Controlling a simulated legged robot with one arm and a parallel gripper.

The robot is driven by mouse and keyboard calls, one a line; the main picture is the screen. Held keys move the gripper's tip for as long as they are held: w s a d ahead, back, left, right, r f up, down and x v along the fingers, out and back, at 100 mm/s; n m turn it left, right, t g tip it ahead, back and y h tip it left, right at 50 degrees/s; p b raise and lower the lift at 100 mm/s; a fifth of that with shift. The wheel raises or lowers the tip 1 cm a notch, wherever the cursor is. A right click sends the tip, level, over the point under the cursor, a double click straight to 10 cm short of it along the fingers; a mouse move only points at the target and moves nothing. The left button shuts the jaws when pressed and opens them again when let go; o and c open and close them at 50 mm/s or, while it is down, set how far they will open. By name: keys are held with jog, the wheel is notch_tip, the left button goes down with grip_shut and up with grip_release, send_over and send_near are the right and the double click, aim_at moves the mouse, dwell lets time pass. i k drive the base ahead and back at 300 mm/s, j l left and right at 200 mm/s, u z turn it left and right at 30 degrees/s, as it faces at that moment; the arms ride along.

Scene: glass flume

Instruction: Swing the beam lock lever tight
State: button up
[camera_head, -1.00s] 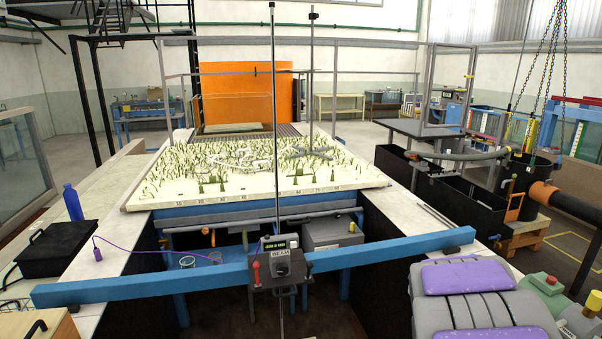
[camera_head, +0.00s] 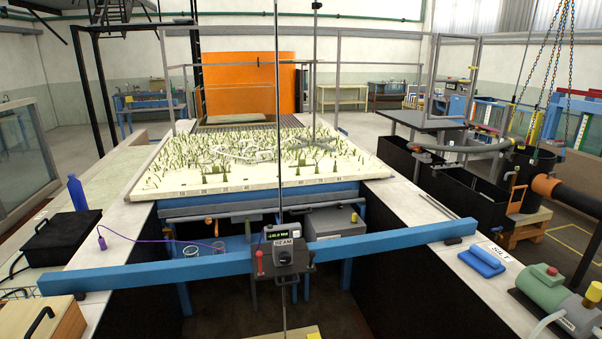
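The blue beam (camera_head: 400,238) spans the channel from the left bench to the right bench. A dark carriage box labelled BEAM (camera_head: 283,254) sits near its middle, with a small lit display (camera_head: 276,234) and a round knob. A small red lever (camera_head: 259,262) stands upright on the left side of the box; it looks like the lock lever, but how tight it is cannot be told. A thin vertical rod (camera_head: 277,130) runs up through the carriage. My gripper is not in view.
A planted model bed (camera_head: 250,160) lies behind the beam. A black case (camera_head: 62,243), blue bottle (camera_head: 77,193) and wooden box (camera_head: 45,322) stand at left. The channel in front of the beam is open.

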aim_at(311, 253)
jog(key=i+j+z, duration=0.2)
jog(key=j, duration=0.15)
jog(key=i+j+z, duration=0.15)
jog(key=j, duration=0.2)
jog(key=i+j+z, duration=0.2)
jog(key=j, duration=0.2)
jog(key=i+j+z, duration=0.15)
jog(key=j, duration=0.2)
jog(key=j+z, duration=0.2)
jog(key=j, duration=0.25)
jog(key=i+j+z, duration=0.15)
jog(key=j, duration=0.3)
